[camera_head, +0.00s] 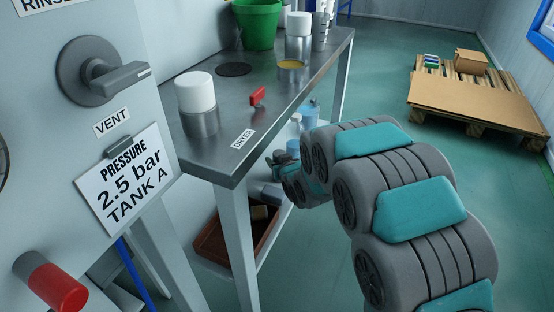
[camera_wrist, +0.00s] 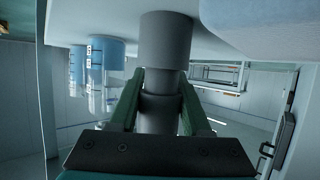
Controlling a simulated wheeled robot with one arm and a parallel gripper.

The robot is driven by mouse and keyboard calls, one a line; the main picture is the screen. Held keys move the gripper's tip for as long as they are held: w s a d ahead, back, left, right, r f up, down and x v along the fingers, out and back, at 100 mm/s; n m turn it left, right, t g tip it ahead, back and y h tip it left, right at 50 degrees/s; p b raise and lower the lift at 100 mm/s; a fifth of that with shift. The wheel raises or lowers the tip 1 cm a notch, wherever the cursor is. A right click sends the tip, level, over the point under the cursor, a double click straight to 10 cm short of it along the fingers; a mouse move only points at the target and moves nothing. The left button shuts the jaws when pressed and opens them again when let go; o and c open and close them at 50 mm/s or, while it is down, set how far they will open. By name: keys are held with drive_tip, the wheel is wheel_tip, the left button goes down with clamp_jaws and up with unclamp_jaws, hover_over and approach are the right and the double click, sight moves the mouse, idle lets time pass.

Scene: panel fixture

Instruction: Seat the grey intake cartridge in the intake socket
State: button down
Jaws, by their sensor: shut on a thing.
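In the wrist view my gripper (camera_wrist: 160,82) has its two green fingers closed on the narrower neck of a dark grey cylinder, which looks like the grey intake cartridge (camera_wrist: 166,42). Its wider part extends away from the fingers toward a pale surface (camera_wrist: 115,22) at the top of the picture. I cannot tell whether it touches that surface or enters a socket there. In the head view my gripper (camera_head: 278,160) is small and partly hidden, low beside the bench's edge. The intake socket cannot be made out in either view.
The steel bench (camera_head: 225,150) has a "DRYER" label, white-topped canisters (camera_head: 196,92), a red lever (camera_head: 257,96) and a green bucket (camera_head: 258,22). Below it is a shelf with a brown tray (camera_head: 222,235). A panel (camera_head: 45,140) stands at left. Floor at right is clear before a pallet (camera_head: 480,105).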

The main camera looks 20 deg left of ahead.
drive_tip(key=shift+f+b, duration=0.35)
drive_tip(key=shift+f, duration=0.55)
